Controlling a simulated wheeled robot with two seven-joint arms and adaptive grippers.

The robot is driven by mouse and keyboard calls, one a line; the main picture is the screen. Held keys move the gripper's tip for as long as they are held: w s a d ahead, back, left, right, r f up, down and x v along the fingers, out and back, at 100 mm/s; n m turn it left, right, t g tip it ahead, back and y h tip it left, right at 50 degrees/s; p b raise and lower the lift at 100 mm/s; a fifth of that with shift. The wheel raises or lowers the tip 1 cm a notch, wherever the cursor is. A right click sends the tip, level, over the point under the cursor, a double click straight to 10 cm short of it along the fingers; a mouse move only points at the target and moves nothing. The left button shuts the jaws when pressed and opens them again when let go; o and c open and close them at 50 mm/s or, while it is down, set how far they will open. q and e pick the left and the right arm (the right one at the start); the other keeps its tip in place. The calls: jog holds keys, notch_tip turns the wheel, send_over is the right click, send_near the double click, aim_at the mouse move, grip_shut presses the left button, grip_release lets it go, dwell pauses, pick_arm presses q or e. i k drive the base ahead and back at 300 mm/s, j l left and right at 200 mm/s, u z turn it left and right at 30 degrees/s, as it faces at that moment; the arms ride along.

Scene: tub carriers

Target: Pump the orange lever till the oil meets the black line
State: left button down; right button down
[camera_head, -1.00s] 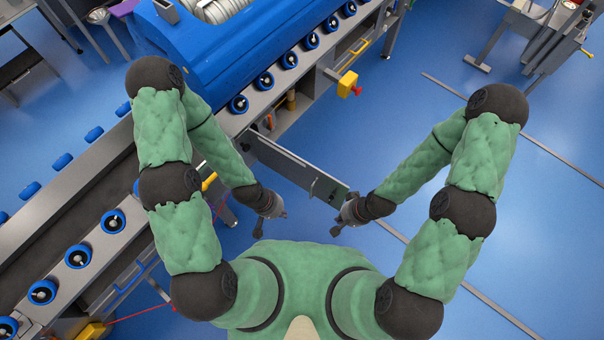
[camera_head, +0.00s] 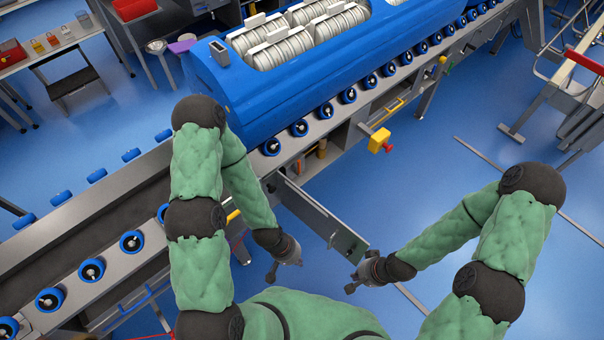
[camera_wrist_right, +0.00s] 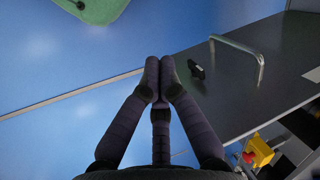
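I cannot make out an orange lever, oil or a black line for certain in either view. A small orange-brown cylinder (camera_head: 321,149) shows in the opening under the roller conveyor in the head view. My left gripper (camera_head: 272,274) hangs in front of the conveyor, beside a grey panel (camera_head: 318,218) that sticks out from it; its fingers are too small to judge. My right gripper (camera_head: 352,286) is near the panel's outer end. In the right wrist view its fingertips (camera_wrist_right: 160,75) are together with nothing between them, and the grey panel with a metal handle (camera_wrist_right: 240,55) is to the right.
A large blue tub (camera_head: 300,85) with white coils stands on the conveyor (camera_head: 130,240) with blue rollers. A yellow box with a red knob (camera_head: 380,141) hangs on the conveyor's front. A steel frame (camera_head: 570,105) stands at upper right. Blue floor (camera_head: 440,190) is open to the right.

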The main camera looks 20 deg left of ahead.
aim_at(297, 172)
jog(key=l, duration=0.65)
jog(key=k+l+u, duration=0.1)
jog(key=l, duration=0.5)
jog(key=k+l, duration=0.1)
jog(key=l, duration=0.55)
jog(key=k+l+u, duration=0.15)
jog(key=l, duration=0.5)
jog(key=i, duration=0.05)
